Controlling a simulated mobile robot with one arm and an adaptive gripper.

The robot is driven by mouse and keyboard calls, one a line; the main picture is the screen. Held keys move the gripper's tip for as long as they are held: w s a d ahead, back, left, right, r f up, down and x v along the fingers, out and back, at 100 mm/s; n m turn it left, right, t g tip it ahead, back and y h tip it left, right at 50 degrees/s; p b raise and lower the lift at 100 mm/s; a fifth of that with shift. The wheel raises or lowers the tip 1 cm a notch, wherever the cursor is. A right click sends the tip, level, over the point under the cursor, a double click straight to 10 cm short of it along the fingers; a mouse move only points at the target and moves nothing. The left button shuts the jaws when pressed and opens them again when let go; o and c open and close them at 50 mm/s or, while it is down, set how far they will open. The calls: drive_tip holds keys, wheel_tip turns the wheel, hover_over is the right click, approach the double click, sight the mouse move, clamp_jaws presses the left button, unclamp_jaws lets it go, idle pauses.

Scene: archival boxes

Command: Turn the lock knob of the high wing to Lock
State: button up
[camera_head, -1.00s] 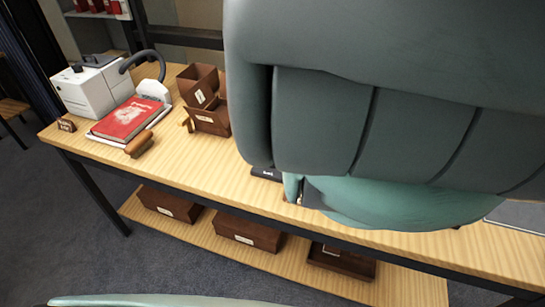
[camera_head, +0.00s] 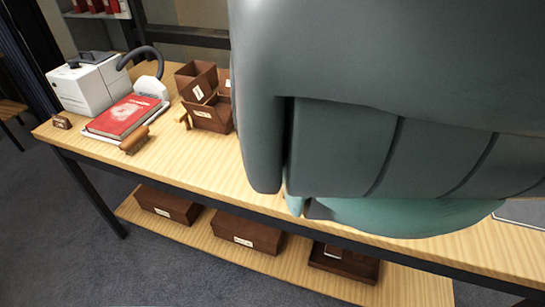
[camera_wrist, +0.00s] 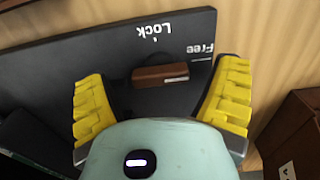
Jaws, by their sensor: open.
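A black panel (camera_wrist: 80,62) fills the upper part of the wrist view, with the white words Lock (camera_wrist: 153,30) and Free (camera_wrist: 200,48) upside down. The brown bar-shaped lock knob (camera_wrist: 160,74) lies roughly crosswise in the picture, below Lock and left of and below Free. A pale line marks its right part. My gripper (camera_wrist: 162,84) is open, with a yellow finger on each side of the knob and a clear gap to both. In the head view, my arm hides the panel, the knob and the fingers.
The wooden table (camera_head: 195,160) holds a red book (camera_head: 124,116), a white machine (camera_head: 90,82), a wooden-handled tool (camera_head: 134,139) and brown open boxes (camera_head: 207,112) left of my arm. Brown boxes (camera_head: 245,232) stand on the lower shelf.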

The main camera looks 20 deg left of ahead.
drive_tip(key=shift+c, duration=0.4)
drive_tip(key=c, duration=1.1)
